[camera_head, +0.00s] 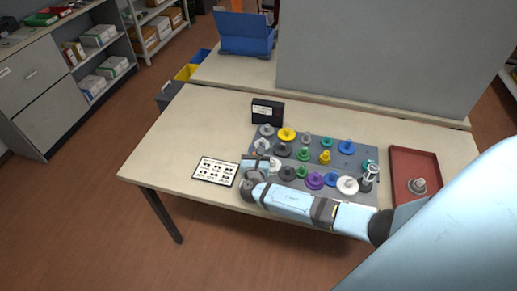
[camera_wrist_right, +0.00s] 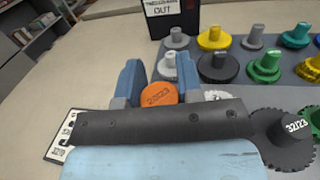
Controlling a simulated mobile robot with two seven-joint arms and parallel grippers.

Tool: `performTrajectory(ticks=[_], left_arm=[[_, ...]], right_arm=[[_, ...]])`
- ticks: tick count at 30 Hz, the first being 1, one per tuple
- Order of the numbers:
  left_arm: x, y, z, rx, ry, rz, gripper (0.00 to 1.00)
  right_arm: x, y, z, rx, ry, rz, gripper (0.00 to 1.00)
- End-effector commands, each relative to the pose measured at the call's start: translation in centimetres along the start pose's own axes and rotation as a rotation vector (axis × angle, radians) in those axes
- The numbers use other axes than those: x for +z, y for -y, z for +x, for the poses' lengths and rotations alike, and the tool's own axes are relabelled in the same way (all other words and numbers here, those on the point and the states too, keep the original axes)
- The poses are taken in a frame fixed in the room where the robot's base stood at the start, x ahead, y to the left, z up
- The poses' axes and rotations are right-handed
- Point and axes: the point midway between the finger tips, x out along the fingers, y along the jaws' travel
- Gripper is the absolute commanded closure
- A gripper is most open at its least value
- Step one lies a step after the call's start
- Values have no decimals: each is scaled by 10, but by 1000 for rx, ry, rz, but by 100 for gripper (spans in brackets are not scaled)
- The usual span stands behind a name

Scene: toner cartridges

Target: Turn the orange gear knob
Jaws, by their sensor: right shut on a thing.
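The orange gear knob (camera_wrist_right: 158,95), with "20/23" on its top, stands between the two blue-grey fingers of my right gripper (camera_wrist_right: 158,72) in the right wrist view. The fingers are shut on it, one on each side. Its lower part is hidden by the gripper body. In the head view my right gripper (camera_head: 260,166) is at the front left corner of the grey gear board (camera_head: 314,154); the orange knob is hidden there. My left gripper is not in view.
Several coloured gears, including a yellow one (camera_head: 287,134) and a purple one (camera_head: 315,180), crowd the board close by. A black sign box (camera_head: 267,112) stands behind. A printed card (camera_head: 215,171) lies left, a red tray (camera_head: 414,160) right.

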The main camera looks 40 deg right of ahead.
Motion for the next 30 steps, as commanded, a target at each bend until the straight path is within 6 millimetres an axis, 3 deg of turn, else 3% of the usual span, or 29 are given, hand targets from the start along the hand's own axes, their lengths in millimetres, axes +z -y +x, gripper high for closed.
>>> performTrajectory(ticks=[14, 30], left_arm=[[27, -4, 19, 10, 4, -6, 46], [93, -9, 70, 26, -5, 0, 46]], right_arm=[[-6, -7, -1, 456, 3, -3, 90], [-8, -14, -7, 869, 2, -3, 90]])
